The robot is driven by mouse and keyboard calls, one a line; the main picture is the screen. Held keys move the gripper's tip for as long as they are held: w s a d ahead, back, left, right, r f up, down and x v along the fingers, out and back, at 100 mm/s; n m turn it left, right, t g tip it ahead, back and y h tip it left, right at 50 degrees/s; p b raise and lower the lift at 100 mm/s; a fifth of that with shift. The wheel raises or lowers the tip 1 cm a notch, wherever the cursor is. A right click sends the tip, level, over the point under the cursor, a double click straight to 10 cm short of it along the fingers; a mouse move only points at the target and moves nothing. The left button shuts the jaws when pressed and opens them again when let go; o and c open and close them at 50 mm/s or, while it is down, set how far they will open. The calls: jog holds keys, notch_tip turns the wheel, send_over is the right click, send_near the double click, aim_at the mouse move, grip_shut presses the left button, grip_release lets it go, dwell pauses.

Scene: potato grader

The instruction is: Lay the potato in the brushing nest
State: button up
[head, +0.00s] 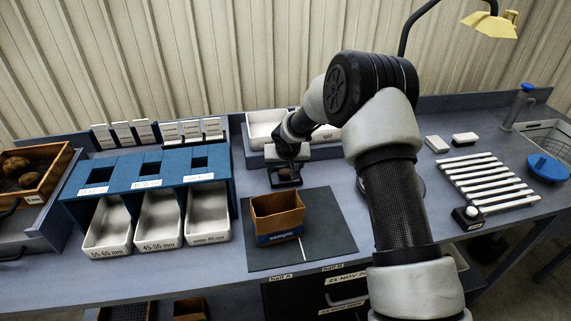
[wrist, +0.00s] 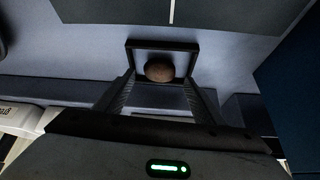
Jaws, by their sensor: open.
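A brown potato (wrist: 160,68) lies inside a small black square-rimmed holder (wrist: 162,43), which looks like the brushing nest. My gripper (wrist: 160,82) is open, with one finger to each side of the potato and a gap visible between. In the head view my gripper (head: 287,163) is low over the same holder (head: 285,184), behind the dark mat. The potato is small and mostly hidden under the gripper there. I cannot tell from these views whether the fingers touch the holder's rim.
An open cardboard sample box (head: 277,215) stands on the dark mat (head: 330,245) in front. A blue sizing rack (head: 150,172) with white bins is at left, and a wooden crate of potatoes (head: 38,165) beyond it. White trays (head: 265,125) stand behind my gripper. A white slatted rack (head: 487,182) is at right.

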jog(key=a+v, duration=0.1)
jog(key=v, duration=1.6)
jog(key=shift+d+r+b, duration=0.2)
jog(key=shift+d+b, duration=0.15)
jog(key=shift+d, duration=0.15)
